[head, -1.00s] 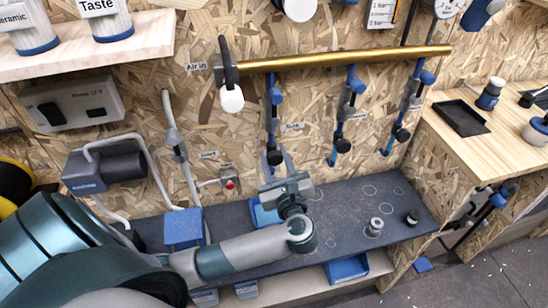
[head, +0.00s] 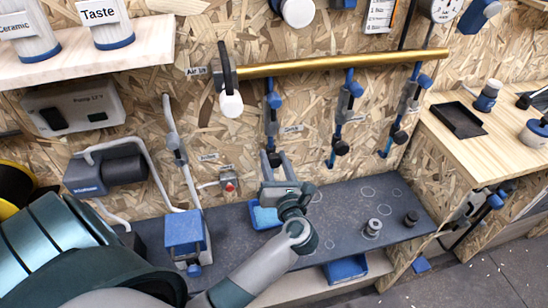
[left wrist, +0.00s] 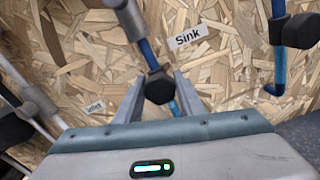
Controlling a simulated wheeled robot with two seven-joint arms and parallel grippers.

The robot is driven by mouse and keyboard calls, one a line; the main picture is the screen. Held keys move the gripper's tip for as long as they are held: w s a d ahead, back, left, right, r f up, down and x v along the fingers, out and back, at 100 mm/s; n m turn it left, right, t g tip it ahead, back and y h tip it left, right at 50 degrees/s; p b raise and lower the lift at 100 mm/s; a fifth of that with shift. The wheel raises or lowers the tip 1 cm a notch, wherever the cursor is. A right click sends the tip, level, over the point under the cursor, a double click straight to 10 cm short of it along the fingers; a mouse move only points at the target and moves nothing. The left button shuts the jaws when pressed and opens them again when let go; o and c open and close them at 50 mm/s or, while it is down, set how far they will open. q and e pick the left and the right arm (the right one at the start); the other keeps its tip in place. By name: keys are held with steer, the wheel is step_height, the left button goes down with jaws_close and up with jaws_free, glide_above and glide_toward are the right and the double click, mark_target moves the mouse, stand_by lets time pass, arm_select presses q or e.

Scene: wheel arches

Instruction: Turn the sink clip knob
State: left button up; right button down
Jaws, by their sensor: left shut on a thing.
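The sink clip knob (left wrist: 159,88) is a dark faceted knob on a blue tube below the "Sink" label (left wrist: 187,36). The knob also shows in the head view (head: 274,159), low on the chipboard wall. My left gripper (left wrist: 160,92) has a finger on each side of the knob and is shut on it. In the head view my left gripper (head: 275,165) reaches up to the knob from below, over the dark bench. My right gripper is in neither view.
A gold pipe (head: 340,62) runs above, with other blue hoses and dark knobs to the right. A blue tray (head: 264,216) and a blue box (head: 186,236) lie on the dark bench (head: 340,207). A red button (head: 229,186) sits left of the gripper.

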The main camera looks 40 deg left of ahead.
arm_select(q)
steer(key=o, duration=1)
steer(key=shift+o, duration=0.2)
steer(key=shift+d, duration=0.1)
steer(key=b+v, duration=0.2)
steer(key=v, duration=1.5)
steer(key=shift+s, duration=0.2)
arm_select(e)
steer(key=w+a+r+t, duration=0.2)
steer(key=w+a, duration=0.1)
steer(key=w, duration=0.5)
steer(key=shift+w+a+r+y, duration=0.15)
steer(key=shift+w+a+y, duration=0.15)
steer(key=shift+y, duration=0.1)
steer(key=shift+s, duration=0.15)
